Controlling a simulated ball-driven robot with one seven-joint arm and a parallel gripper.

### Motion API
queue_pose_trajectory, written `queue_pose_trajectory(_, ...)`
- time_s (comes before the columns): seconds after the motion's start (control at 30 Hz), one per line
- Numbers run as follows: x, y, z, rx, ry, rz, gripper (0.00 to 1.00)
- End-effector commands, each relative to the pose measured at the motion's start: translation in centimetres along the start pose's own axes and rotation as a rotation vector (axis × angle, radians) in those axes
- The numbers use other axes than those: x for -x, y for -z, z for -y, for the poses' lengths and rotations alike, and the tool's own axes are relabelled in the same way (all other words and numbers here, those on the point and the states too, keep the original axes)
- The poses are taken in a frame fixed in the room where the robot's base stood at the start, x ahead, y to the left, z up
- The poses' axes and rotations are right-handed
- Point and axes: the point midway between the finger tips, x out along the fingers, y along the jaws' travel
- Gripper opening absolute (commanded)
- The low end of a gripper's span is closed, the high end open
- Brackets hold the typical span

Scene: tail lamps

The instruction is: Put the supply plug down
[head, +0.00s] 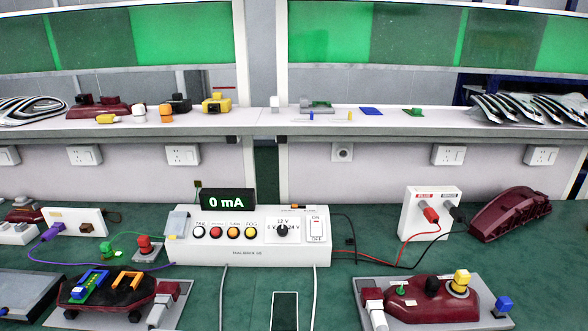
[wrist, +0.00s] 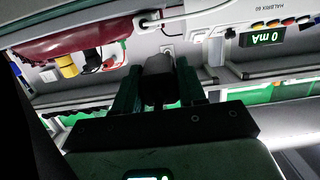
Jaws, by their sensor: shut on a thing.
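My gripper (wrist: 158,88) shows in the wrist view, its two dark fingers shut on a dark grey, block-shaped plug, the supply plug (wrist: 158,68). The plug is in shadow and its far end is hard to make out. My gripper is out of the head view. Beyond the plug, the wrist view shows a dark red tail lamp (wrist: 75,32), upside down, with a white connector and white cable at its end. The same lamp (head: 425,308) lies on a grey board at the lower right of the head view, with green, black and yellow bulb holders.
The white supply box (head: 250,240) reads 0 mA, with white cables running forward from it. A dark, white-rimmed rectangle (head: 284,312) lies in front. A second lamp board (head: 110,300) is at left, a white panel (head: 425,213) with red and black plugs at right. Green bench shows between them.

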Motion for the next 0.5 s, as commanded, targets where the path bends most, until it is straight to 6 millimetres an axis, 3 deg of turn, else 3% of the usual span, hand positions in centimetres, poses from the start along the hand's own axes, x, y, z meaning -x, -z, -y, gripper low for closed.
queue_pose_trajectory(0.5, 3.1, -5.1, -0.1, -0.004, -0.003, 0.001, 0.04)
